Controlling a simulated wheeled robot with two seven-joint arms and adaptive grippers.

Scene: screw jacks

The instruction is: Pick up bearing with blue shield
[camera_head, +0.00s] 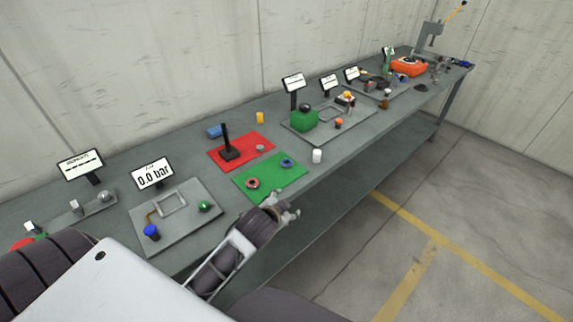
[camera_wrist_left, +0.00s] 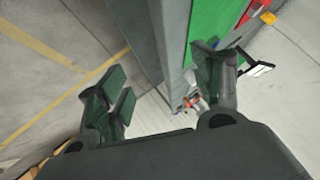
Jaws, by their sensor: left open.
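A small ring-shaped bearing with a blue shield (camera_head: 287,162) lies on the green mat (camera_head: 268,190), towards its far right part. A similar bearing with a red shield (camera_head: 252,183) lies on the same mat, to its left. My left gripper (camera_head: 286,212) is at the front edge of the bench, in front of the green mat and apart from both bearings. In the left wrist view its fingers (camera_wrist_left: 165,88) are spread with nothing between them. My right gripper is not in view.
A red mat (camera_head: 226,160) with a black upright tool (camera_head: 228,145) lies behind the green mat. A white cup-like piece (camera_head: 317,156) stands to the right. A grey plate (camera_head: 176,233) with fittings lies left. The bench (camera_head: 330,178) is clear around the white piece.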

